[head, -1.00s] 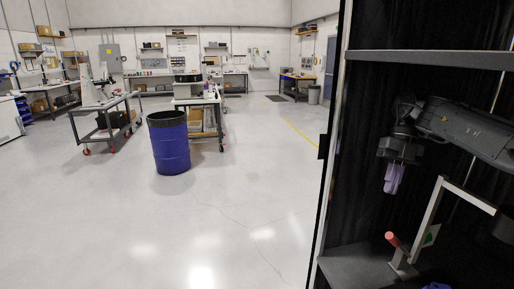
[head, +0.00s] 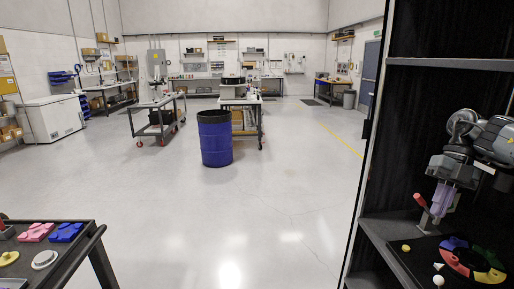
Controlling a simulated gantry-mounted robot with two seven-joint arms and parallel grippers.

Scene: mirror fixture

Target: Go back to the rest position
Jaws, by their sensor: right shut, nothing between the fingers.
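My right gripper (head: 441,203) is at the right in the head view, inside the dark shelf unit (head: 448,62). Its purple fingers point down and are shut with nothing between them. A fixture with a red handle (head: 420,200) and a pale upright stands on the lower shelf, just beside and partly behind the fingers. I cannot tell whether they touch. My left gripper is out of view.
A ring of coloured pieces (head: 470,261) and small loose pieces lie on the lower shelf. A dark cart (head: 88,238) with pink and blue parts is at lower left.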

